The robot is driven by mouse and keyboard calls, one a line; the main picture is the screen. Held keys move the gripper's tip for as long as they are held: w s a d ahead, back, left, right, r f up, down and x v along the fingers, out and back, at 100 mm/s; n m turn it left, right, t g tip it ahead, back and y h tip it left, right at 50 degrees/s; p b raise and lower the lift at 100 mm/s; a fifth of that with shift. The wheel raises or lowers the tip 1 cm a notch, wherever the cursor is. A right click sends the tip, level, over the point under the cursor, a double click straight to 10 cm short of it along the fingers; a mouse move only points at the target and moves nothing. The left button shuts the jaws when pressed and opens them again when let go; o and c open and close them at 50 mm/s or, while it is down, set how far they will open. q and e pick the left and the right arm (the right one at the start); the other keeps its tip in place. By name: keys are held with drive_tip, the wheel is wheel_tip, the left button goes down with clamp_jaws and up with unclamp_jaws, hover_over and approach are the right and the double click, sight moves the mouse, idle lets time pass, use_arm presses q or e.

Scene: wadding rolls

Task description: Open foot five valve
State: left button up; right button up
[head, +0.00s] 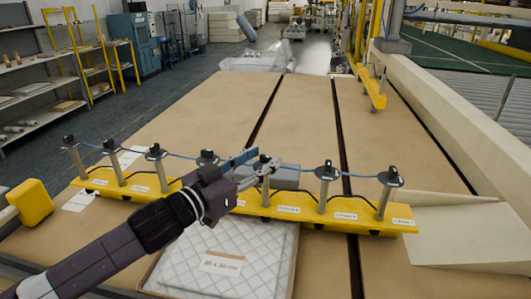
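A yellow bar (282,208) lies across the brown table and carries a row of several upright metal posts with dark valve heads, joined by blue hose. White labels sit along the bar, too small to read for certain. Counting from the left, the fifth post (266,186) stands right of the middle; its valve head is partly hidden by my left gripper (262,162). The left gripper reaches in from the lower left, its two fingers apart at the top of that post. I cannot tell whether they touch the valve. My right gripper is not in view.
The sixth post's valve head (326,169) and the seventh's (391,177) stand to the right. A quilted white pad (215,262) lies in front of the bar, a grey block (286,177) behind it. A yellow box (31,202) is at the left.

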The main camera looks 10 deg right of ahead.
use_arm(q)
drive_tip(key=shift+w+d, duration=0.7)
drive_tip(key=shift+d, duration=0.1)
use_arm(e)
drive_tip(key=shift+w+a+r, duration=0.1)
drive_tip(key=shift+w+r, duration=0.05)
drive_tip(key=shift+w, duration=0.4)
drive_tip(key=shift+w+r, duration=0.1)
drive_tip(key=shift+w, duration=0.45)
use_arm(q)
drive_tip(key=c, duration=0.4)
clamp_jaws()
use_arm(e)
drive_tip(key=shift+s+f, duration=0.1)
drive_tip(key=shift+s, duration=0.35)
